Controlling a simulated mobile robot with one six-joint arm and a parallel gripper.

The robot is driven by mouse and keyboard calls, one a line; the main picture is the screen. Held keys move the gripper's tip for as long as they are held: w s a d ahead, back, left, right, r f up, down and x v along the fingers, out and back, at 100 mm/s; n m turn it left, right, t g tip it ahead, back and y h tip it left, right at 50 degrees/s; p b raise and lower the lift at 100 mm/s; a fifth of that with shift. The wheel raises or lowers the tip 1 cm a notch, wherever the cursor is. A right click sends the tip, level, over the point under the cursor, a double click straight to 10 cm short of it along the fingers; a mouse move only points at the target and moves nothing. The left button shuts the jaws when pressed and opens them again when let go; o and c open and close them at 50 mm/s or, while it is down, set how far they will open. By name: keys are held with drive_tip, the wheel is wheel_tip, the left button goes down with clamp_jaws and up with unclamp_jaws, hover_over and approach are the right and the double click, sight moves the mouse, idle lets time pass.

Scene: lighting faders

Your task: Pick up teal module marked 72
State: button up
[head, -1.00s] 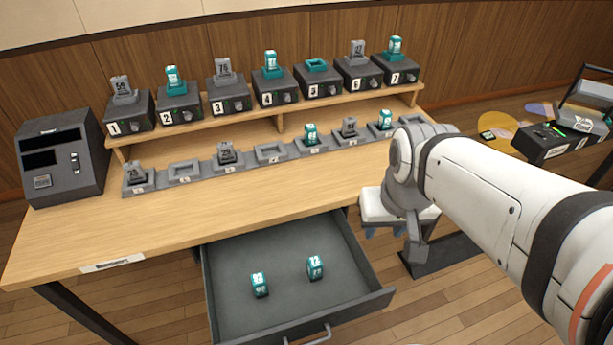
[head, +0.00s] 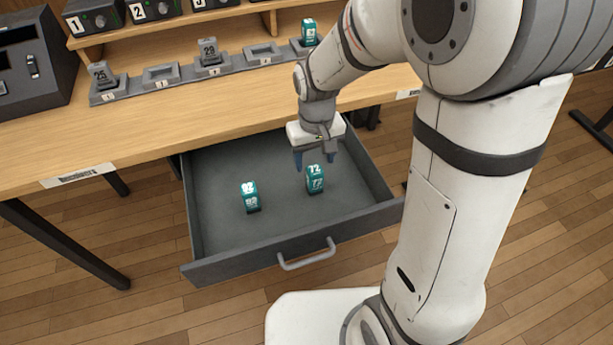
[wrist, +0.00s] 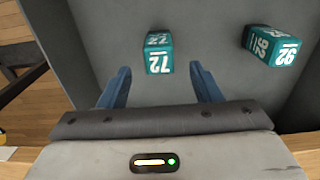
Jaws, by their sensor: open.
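The teal module marked 72 (head: 315,180) stands upright in the open grey drawer (head: 222,238), right of its middle. It also shows in the wrist view (wrist: 159,53), just beyond the fingertips and between their lines. My gripper (head: 315,160) is open and empty, with blue fingers pointing down over the drawer, above and slightly behind the module. In the wrist view my gripper (wrist: 159,75) has one finger on each side, apart from the module.
A second teal module (head: 250,197), which reads 92 in the wrist view (wrist: 273,46), stands left of the 72 module. The drawer walls and front handle (head: 307,255) surround them. A wooden desk (head: 150,130) with a row of grey holders (head: 161,77) lies behind.

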sight(315, 171)
drive_tip(key=f, duration=0.2)
drive_tip(key=f+b, duration=0.1)
drive_tip(key=f, duration=0.1)
drive_tip(key=f+b, duration=0.1)
drive_tip(key=f, duration=0.2)
drive_tip(key=shift+s, duration=0.25)
drive_tip(key=shift+r, duration=0.1)
drive_tip(key=shift+c, duration=0.4)
drive_tip(key=c, duration=1)
